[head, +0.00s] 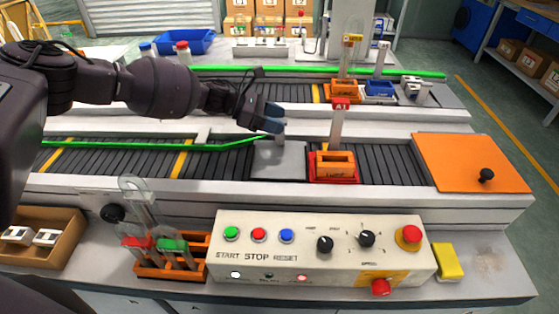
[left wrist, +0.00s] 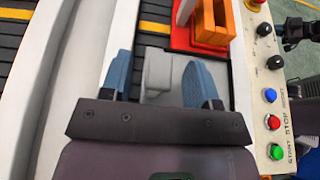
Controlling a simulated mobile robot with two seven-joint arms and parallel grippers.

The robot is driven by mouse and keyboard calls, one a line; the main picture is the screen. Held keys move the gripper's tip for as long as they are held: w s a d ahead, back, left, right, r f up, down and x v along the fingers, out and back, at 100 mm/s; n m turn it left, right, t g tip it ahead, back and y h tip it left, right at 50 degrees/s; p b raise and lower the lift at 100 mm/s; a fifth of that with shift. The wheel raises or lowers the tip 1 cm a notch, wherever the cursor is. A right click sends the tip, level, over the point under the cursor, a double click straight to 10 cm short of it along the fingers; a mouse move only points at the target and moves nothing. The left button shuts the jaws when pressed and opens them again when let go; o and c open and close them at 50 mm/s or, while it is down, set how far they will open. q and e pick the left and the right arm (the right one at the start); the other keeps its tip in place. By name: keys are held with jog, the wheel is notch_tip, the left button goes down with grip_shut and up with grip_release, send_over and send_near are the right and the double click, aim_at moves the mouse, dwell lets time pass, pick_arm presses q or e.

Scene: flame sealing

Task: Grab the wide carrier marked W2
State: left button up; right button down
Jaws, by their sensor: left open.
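I cannot read a W2 mark on any carrier. My left gripper (head: 272,118) is open above the front conveyor. In the left wrist view its two blue fingers (left wrist: 158,80) stand apart, one each side of a light grey block (left wrist: 158,70); I cannot tell if they touch it. In the head view the block is mostly hidden behind the fingers, over a grey metal plate (head: 278,160). An orange carrier (head: 334,163) on a red base, with a red A1 tag, is just right of the plate. Another orange carrier (head: 344,88) with a yellow tag stands on the rear conveyor.
A blue carrier (head: 379,88) and a white one (head: 415,89) are on the rear conveyor. A green rail (head: 150,143) runs along the front conveyor. The control panel (head: 325,248) and a tube rack (head: 168,262) are nearer. A dark mechanical part (left wrist: 303,28) shows at the wrist view's edge.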

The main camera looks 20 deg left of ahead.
pick_arm(q)
jog(key=shift+w+d+f, duration=0.15)
jog(key=shift+d+f, duration=0.15)
jog(key=shift+d, duration=0.25)
jog(key=shift+c, duration=0.3)
grip_shut()
dwell(0.7)
jog(key=shift+r, duration=0.1)
